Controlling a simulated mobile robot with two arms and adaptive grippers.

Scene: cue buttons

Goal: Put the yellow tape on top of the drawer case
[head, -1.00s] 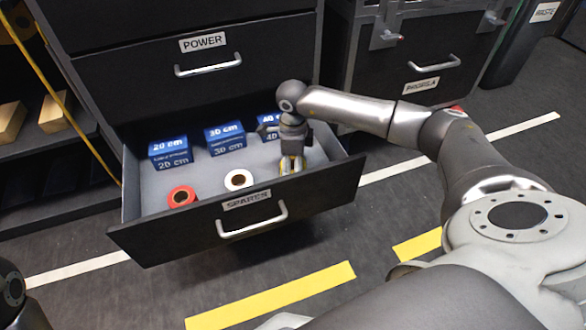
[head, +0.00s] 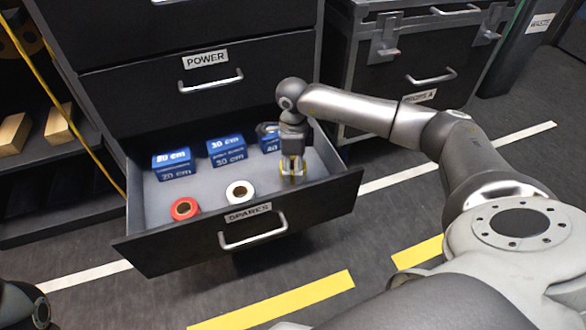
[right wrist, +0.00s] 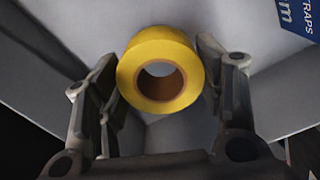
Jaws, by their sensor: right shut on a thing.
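The yellow tape (right wrist: 160,70) is a roll with a brown core. It is between the fingers of my right gripper (right wrist: 165,95), which is shut on it. In the head view my right gripper (head: 292,170) points down inside the right part of the open SPARES drawer, and the tape is mostly hidden by the fingers. I cannot tell whether the tape still touches the drawer floor. The black drawer case (head: 150,85) has a closed POWER drawer above the open one. Its top is out of view. My left gripper is not in view.
The drawer (head: 150,252) also holds a red tape (head: 184,209), a white tape (head: 240,191) and blue boxes (head: 172,164). Its front panel and side walls surround my gripper. A black case (head: 420,60) stands right of the drawer case, and a shelf (head: 50,190) stands left.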

